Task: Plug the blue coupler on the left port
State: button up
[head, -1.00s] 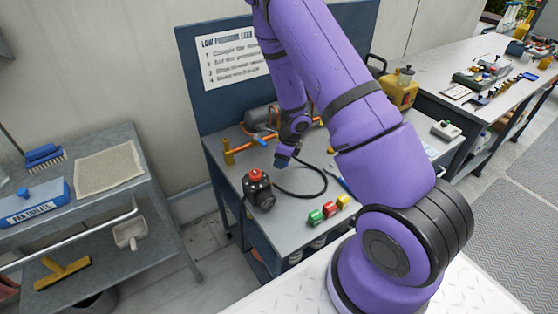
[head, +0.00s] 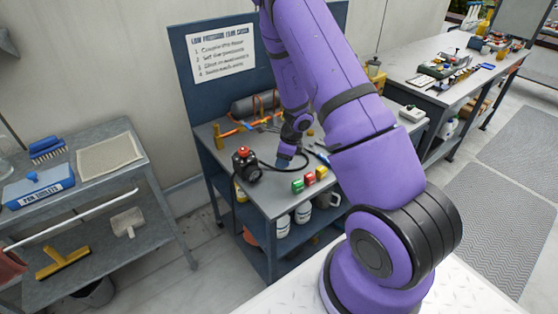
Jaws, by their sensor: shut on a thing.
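My gripper (head: 285,160) is low over the bench, right of the black gauge unit and behind the coloured blocks. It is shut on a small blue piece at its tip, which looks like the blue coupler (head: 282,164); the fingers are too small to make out. A black hose (head: 322,167) loops beside the gripper; where its end joins is not clear. The black unit with a red top (head: 246,165) stands at the bench's left front. Orange pipework with a brass fitting (head: 218,136) lies behind. I cannot make out the left port.
Green (head: 297,186), red (head: 309,178) and yellow (head: 321,171) blocks stand at the bench's front edge. A dark cylinder (head: 254,105) lies at the back below the instruction board (head: 220,52). White containers (head: 283,226) stand on the shelf below. A grey cart (head: 110,205) is at left.

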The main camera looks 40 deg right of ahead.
jog(key=shift+s, duration=0.2)
jog(key=shift+r, duration=4.75)
jog(key=w+a+m, duration=0.2)
jog(key=w+a, duration=0.2)
jog(key=w, duration=0.5)
jog(key=shift+w+m+h, duration=0.3)
jog(key=shift+w+h, duration=0.05)
jog(key=shift+h, duration=0.05)
jog(key=shift+w, duration=0.1)
jog(key=w+a+m, duration=0.2)
jog(key=w+a, duration=0.1)
jog(key=w, duration=0.6)
jog(key=shift+w+a+m+t+h, duration=0.25)
jog(key=shift+a+m+t+h, duration=0.05)
jog(key=shift+a+m, duration=0.1)
